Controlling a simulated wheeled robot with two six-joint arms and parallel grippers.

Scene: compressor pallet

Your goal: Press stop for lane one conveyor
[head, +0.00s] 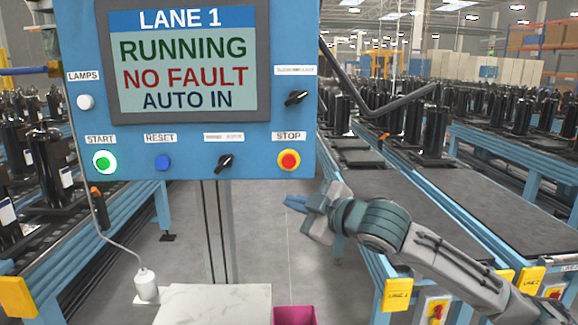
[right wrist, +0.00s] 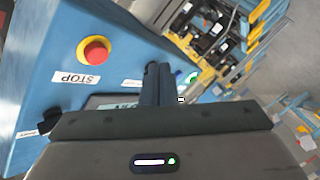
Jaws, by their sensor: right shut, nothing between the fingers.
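The blue control panel (head: 190,130) stands upright at the left centre of the head view. Its screen (head: 183,60) reads LANE 1, RUNNING, NO FAULT, AUTO IN. The red STOP button (head: 289,160) with a yellow ring sits at the panel's lower right, under its STOP label. My right gripper (head: 288,201) is shut and empty, below the STOP button and apart from it in the picture. In the right wrist view its closed fingers (right wrist: 158,72) point up the picture, and the STOP button (right wrist: 95,50) is to their left. My left gripper is not in view.
The panel also carries a lit green START button (head: 105,162), a blue RESET button (head: 162,162) and two black selector knobs (head: 297,98) (head: 226,162). Conveyors (head: 400,190) with black compressors flank it. A pale tabletop (head: 210,305) and magenta bin (head: 294,315) are below.

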